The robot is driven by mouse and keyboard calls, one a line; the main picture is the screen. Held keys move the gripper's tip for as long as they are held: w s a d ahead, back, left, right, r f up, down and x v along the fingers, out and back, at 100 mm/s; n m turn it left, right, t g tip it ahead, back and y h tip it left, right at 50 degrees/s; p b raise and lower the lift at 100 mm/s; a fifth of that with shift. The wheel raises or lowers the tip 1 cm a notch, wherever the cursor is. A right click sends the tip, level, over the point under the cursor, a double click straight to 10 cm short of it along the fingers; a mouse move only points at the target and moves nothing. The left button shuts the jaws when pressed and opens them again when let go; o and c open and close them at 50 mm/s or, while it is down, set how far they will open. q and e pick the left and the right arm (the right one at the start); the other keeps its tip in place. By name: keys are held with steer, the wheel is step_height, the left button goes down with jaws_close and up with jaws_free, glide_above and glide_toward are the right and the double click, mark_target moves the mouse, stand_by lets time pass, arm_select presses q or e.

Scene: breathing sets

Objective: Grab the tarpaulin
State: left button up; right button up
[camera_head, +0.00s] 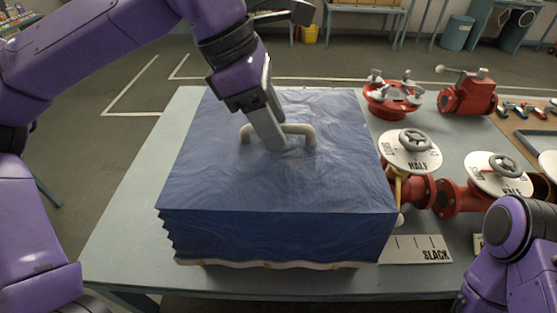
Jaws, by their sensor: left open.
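The blue tarpaulin (210,180) covers a box-like shape on the table, with wrinkled sides and a pale lower edge. A beige handle (306,131) stands up on its top near the middle. My left gripper (272,140) points down over the tarpaulin at the handle, and its fingers hide part of the handle bar. It is open, and I cannot tell whether it touches the handle. My right arm (510,250) shows at the lower right corner, but its gripper is out of view.
The grey table (125,240) has free room left of the tarpaulin. Red valves with round dials (410,150) stand close on its right. A red fitting (393,98) and a red pump-like part (468,95) stand farther back. A label reading SLACK (415,249) lies at the front right.

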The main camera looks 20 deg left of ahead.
arm_select(q)
jaws_close()
steer(key=shift+w, duration=0.1)
stand_by(1.2)
